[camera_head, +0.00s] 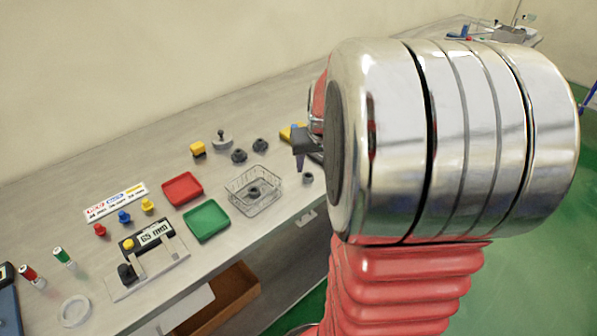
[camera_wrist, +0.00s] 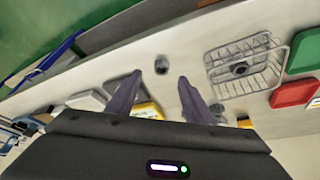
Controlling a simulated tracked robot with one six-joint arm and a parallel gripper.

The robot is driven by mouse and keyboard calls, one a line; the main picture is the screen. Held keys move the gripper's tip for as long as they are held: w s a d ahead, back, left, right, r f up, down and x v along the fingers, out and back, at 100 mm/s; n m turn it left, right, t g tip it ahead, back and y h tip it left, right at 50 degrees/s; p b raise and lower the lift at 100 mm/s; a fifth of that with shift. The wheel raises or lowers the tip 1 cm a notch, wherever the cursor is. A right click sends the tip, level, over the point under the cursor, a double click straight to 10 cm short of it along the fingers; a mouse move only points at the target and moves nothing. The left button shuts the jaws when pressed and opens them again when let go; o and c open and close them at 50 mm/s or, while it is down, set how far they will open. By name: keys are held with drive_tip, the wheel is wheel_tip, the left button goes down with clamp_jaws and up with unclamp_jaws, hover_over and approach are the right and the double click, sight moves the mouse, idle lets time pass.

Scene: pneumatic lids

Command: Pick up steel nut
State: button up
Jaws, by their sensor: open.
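A small dark grey nut (camera_wrist: 161,65) stands alone on the bench near its front edge, just beyond the gap between my fingertips in the wrist view; it shows in the head view (camera_head: 307,178) below my gripper. A second dark nut (camera_wrist: 239,68) lies in the wire basket, also visible in the head view (camera_head: 253,191). Two more dark nut-like parts (camera_head: 239,155) and (camera_head: 260,145) sit behind the basket. I cannot tell which of them is steel. My gripper (camera_wrist: 159,80) is open and empty, above the bench; my arm hides part of it in the head view.
The wire basket (camera_head: 278,203) stands beside the lone nut. A red tray (camera_head: 182,188) and a green tray (camera_head: 206,221) lie left of it. A yellow block (camera_head: 198,148) and a grey knobbed part (camera_head: 222,140) stand behind. An open drawer (camera_head: 220,298) juts out below.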

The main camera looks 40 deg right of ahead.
sight(308, 177)
drive_tip(key=shift+x, duration=1.1)
drive_tip(key=shift+f, duration=0.1)
drive_tip(key=shift+x, duration=2.5)
drive_tip(key=shift+w+a, duration=0.1)
drive_tip(key=shift+w, duration=0.05)
drive_tip(key=shift+c, duration=0.5)
drive_tip(key=c, duration=1.1)
